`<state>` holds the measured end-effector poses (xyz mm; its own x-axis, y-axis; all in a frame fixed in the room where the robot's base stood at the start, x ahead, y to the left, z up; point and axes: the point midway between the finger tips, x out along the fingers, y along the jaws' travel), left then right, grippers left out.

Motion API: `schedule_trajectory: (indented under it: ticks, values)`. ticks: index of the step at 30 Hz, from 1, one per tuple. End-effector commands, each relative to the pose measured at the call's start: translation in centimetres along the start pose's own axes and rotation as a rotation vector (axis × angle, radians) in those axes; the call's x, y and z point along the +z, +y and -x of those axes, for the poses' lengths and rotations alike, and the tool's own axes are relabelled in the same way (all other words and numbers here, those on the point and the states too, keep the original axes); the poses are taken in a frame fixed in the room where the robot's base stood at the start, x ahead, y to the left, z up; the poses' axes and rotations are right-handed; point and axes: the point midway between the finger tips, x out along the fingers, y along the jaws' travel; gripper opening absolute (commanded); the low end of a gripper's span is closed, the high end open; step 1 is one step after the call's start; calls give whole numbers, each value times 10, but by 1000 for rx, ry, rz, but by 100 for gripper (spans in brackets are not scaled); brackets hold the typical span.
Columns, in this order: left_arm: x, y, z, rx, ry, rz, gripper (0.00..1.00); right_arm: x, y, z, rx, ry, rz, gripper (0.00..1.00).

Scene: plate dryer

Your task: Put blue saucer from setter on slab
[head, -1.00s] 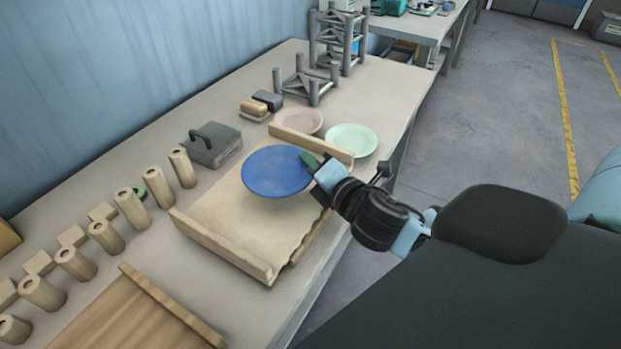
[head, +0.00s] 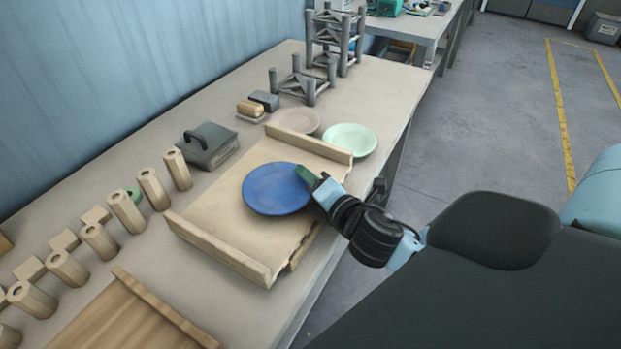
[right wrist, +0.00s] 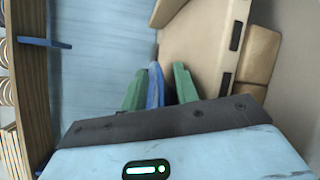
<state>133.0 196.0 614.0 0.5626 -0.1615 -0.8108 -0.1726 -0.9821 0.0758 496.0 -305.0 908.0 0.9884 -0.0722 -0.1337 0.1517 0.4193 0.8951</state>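The blue saucer (head: 274,190) lies flat over the middle right of the beige slab (head: 212,207) with raised ends, and appears to rest on it or just above it. My right gripper (head: 307,176) is at the saucer's right rim. In the right wrist view its two green fingers (right wrist: 160,88) stand apart on either side of the blue saucer's edge (right wrist: 155,86). The saucer's edge is close to the left finger, and a narrow gap shows beside the right finger. My left gripper is not in view. I cannot tell which thing is the setter.
A pink saucer (head: 297,120) and a mint saucer (head: 350,139) lie behind the slab. Several wooden posts (head: 127,211) stand at left. A grey lidded block (head: 208,148), grey frames (head: 303,80) and a brown wooden board (head: 120,318) are also on the table (head: 385,90).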

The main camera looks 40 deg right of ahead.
Motion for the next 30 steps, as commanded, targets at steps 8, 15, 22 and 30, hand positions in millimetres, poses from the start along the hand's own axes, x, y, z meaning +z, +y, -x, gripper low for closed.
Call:
schedule_trajectory:
  ticks: [8, 15, 22, 30]
  values:
    - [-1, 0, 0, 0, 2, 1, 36, 1, 2, 3, -3, 1, 1, 31]
    - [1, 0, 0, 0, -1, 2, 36, 0, 0, 36, -5, 3, 0, 31]
    - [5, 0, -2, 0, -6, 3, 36, 0, 0, 74, -6, 3, 0, 31]
    - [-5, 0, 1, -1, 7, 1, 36, 2, 3, 106, -2, 0, -2, 31]
